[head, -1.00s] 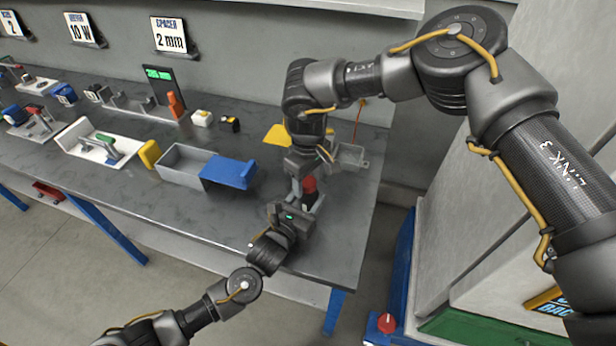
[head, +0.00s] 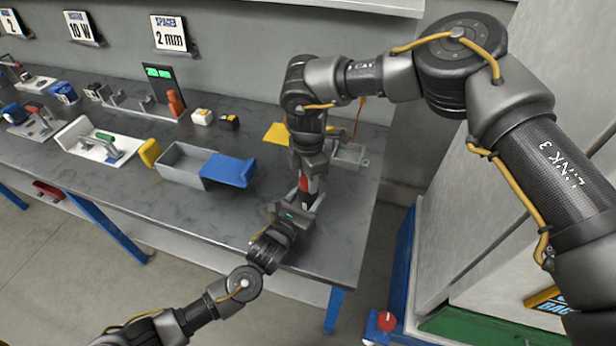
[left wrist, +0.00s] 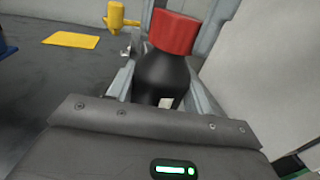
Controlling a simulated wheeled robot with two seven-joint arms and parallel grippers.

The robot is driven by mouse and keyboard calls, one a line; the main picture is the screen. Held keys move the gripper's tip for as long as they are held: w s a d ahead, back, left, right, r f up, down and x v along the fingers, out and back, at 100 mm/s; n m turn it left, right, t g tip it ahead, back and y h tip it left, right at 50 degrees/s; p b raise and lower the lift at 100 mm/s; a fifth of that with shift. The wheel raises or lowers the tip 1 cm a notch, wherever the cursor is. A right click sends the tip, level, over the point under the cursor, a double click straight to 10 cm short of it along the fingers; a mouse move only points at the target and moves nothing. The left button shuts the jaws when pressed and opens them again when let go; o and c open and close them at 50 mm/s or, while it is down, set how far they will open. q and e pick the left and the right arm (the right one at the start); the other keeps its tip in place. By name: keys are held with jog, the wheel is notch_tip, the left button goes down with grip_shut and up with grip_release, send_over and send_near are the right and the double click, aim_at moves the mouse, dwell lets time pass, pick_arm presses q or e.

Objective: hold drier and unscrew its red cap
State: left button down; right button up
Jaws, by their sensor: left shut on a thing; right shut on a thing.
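The drier (left wrist: 163,75) is a black bottle with a wide red cap (left wrist: 174,33), upright in the left wrist view. My left gripper (head: 300,206) is shut on its black body, a finger on each side. My right gripper (head: 307,180) comes down from above and is shut on the red cap. Grey finger parts flank the cap in the left wrist view. In the head view the two grippers hide most of the drier; only a little red shows between the right fingers. I cannot tell whether the cap has turned.
The drier is over the right end of the grey table (head: 230,225). A grey bin with a blue part (head: 229,171) stands to its left, and a yellow sheet (head: 279,134) lies behind. A small grey tray (head: 348,157) is behind the right gripper. A grey cabinet stands at the right.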

pick_arm(q)
jog(key=shift+f, duration=0.25)
pick_arm(e)
jog(key=n, duration=0.7)
jog(key=shift+n, duration=0.4)
jog(key=n, duration=0.4)
jog(key=shift+n, duration=0.4)
jog(key=n, duration=0.2)
jog(key=shift+n, duration=0.4)
jog(key=n, duration=0.4)
jog(key=shift+n, duration=0.4)
jog(key=n, duration=0.2)
jog(key=shift+n, duration=0.4)
jog(key=n, duration=0.4)
jog(key=shift+r, duration=0.1)
jog(key=n, duration=0.2)
jog(key=shift+s+a+n, duration=0.1)
jog(key=shift+s+n, duration=0.05)
jog(key=shift+n, duration=0.25)
pick_arm(q)
jog(key=shift+s, duration=0.1)
pick_arm(e)
jog(key=shift+r, duration=0.2)
